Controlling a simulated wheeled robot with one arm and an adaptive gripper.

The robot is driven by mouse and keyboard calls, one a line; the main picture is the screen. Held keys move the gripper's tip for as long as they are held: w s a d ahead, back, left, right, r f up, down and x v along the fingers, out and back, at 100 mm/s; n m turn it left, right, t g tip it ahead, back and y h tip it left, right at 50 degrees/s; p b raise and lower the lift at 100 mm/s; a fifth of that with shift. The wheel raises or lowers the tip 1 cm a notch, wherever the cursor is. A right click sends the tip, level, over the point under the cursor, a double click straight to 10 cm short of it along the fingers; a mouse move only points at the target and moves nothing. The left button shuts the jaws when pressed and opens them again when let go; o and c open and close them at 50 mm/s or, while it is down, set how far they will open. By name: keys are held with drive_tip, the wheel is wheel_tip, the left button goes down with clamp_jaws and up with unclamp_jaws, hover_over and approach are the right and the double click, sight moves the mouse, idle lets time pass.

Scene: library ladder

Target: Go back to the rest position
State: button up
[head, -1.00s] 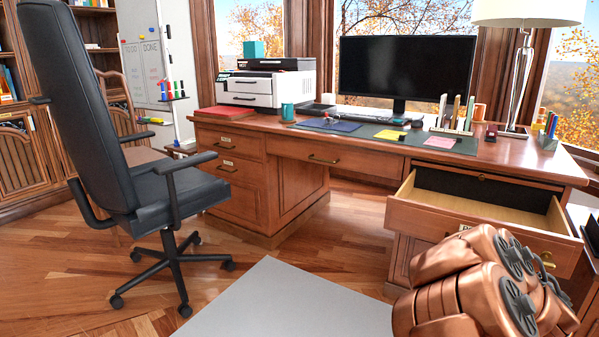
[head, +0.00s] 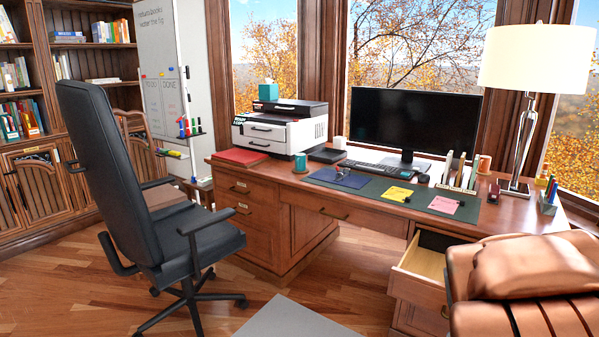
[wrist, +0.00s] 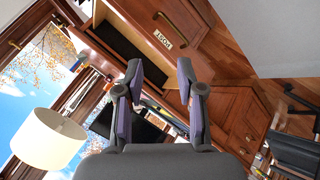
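My gripper (wrist: 158,76) is open in the wrist view. Its two fingers stand apart with nothing held between them. Beyond the fingers is the open desk drawer (wrist: 168,42) with its handle and label. The head view also shows this drawer (head: 418,292) pulled out at the right end of the wooden desk (head: 300,187). My copper-coloured arm covers the drawer's right part in the head view, and my gripper is hidden there.
A black office chair (head: 190,243) stands left of the desk. The desk holds a printer (head: 280,133), a monitor (head: 415,122) and a lamp (head: 535,60). A whiteboard (head: 165,80) stands behind the chair. A grey mat (head: 300,318) and wooden floor lie in front.

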drive_tip(key=s+a+r+g+y+p, duration=0.2)
drive_tip(key=s+a+r+p, duration=0.2)
drive_tip(key=s+a, duration=0.3)
drive_tip(key=s+a+r+g+y+p, duration=0.2)
drive_tip(key=s+a+r+g+p, duration=0.1)
drive_tip(key=s+a+r+p, duration=0.2)
drive_tip(key=s+a+r+m+g+y+p, duration=0.1)
drive_tip(key=s+a+r+p, duration=0.4)
drive_tip(key=s+a, duration=0.5)
drive_tip(key=shift+a+r+g+y+p, duration=0.2)
drive_tip(key=shift+a+g+y+p, duration=0.45)
drive_tip(key=shift+g+y, duration=0.15)
